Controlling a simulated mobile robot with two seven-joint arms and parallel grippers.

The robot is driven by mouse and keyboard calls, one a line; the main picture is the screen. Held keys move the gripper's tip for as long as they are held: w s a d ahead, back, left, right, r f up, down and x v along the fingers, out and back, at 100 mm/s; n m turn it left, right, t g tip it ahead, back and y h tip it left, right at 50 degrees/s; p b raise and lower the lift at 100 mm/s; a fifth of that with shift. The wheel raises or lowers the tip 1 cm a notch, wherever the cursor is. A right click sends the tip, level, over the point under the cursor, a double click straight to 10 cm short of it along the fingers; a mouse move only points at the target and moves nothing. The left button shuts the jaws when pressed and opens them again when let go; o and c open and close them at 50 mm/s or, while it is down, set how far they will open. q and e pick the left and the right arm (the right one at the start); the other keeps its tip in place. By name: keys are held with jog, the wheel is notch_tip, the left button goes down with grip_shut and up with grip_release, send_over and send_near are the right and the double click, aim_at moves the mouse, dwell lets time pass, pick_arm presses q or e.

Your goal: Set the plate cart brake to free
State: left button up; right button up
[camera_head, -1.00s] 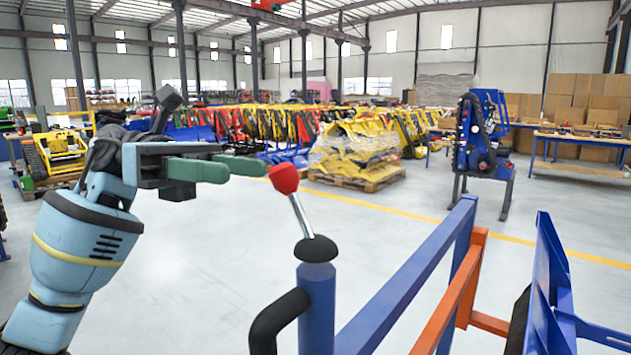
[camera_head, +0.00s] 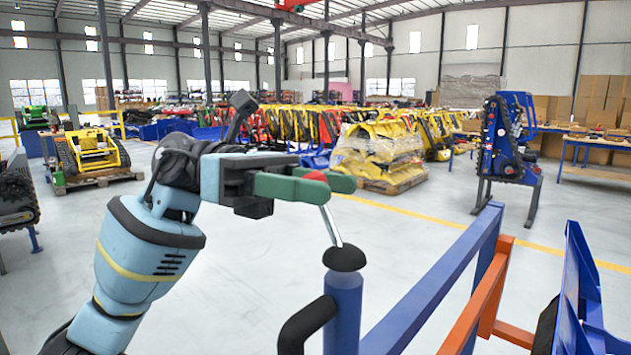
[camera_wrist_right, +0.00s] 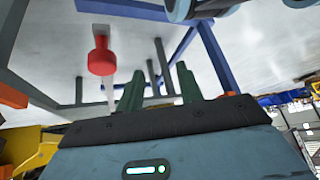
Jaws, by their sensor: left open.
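The brake lever is a silver rod (camera_head: 331,226) with a red knob (camera_head: 316,177), tilted left in the head view. It rises from a black cap on the cart's blue post (camera_head: 343,307). My left gripper (camera_head: 334,185) reaches in from the left, its green fingers open. One finger is in front of the knob and one behind; the knob's top shows between them. Contact cannot be told. In the right wrist view, the green fingers of my right gripper (camera_wrist_right: 160,88) stand apart with nothing visibly held. A red knob (camera_wrist_right: 102,61) on a pale rod shows left of them.
The cart's blue rail (camera_head: 430,285) and orange bar (camera_head: 475,300) run right of the post, with a blue panel (camera_head: 578,305) beyond. A black handle (camera_head: 303,325) curves from the post. A blue stand (camera_head: 507,140) stands farther back.

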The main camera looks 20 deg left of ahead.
pick_arm(q)
grip_shut()
dwell(0.3)
